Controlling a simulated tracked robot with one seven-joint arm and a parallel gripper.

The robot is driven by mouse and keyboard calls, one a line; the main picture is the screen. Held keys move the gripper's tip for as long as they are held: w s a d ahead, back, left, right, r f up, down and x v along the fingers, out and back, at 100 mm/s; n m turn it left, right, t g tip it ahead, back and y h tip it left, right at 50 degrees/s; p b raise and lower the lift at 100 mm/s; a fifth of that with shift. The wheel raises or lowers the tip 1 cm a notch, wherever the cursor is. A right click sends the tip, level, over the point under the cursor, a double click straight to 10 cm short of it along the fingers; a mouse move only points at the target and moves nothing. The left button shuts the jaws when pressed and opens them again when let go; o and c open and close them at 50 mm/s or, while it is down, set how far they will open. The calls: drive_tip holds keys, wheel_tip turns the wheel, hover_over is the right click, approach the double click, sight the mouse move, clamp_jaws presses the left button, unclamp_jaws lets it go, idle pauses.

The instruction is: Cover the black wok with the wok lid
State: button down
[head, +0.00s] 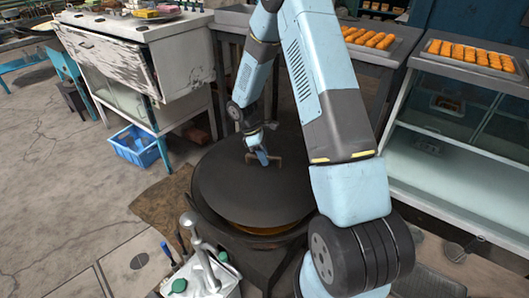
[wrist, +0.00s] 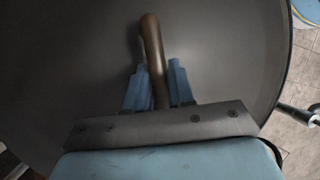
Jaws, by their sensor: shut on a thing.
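The dark round wok lid (head: 233,180) lies over the black wok (head: 265,241) in the head view. A thin crescent of brownish-yellow contents shows between the lid's near edge and the wok rim, so the lid sits a little off toward the back. My gripper (head: 262,158) is at the top of the lid, its blue fingers on the lid's handle. In the wrist view my gripper (wrist: 158,88) is shut with the brown bar handle (wrist: 153,50) between its two blue fingers. The lid's dark surface (wrist: 225,60) fills most of that view. Whether the lid touches the rim cannot be told.
A worn white cabinet (head: 110,62) stands at the left, with a blue basket (head: 137,147) by it. Trays of orange food (head: 470,55) rest on counters at the back right. A metal container with bottles (head: 203,275) stands in front of the wok.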

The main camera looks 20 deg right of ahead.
sight(264, 170)
drive_tip(key=shift+w+f, duration=0.1)
drive_tip(key=shift+f, duration=3.7)
drive_tip(key=shift+a, duration=0.1)
drive_tip(key=c, duration=0.9)
unclamp_jaws()
drive_tip(key=v, duration=1.3)
drive_tip(key=shift+w+a+r, duration=0.1)
drive_tip(key=shift+w+r, duration=0.05)
drive_tip(key=shift+r, duration=0.15)
